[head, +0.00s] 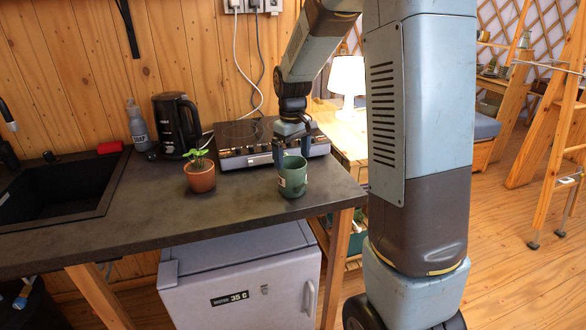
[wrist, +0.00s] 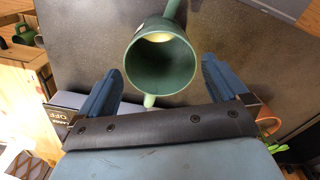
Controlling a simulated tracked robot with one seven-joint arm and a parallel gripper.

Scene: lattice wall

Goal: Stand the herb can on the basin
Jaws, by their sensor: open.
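The green herb can (head: 292,180) stands upright near the front right edge of the dark worktop. In the wrist view I look down into the open mouth of the can (wrist: 160,70), with a spout-like tube at the top and a small light-green piece at its lower rim. My gripper (head: 291,152) points down at the can and is open. In the wrist view my gripper's fingers (wrist: 162,82) lie on either side of the can, with gaps showing. The basin (head: 62,208) is a black sink set into the left of the worktop.
A potted plant (head: 200,176) stands left of the can. A two-burner hob (head: 245,158) lies behind it. A black kettle (head: 177,124), a grey bottle (head: 138,128) and a red sponge-like block (head: 110,147) stand towards the basin. The worktop front between plant and basin is clear.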

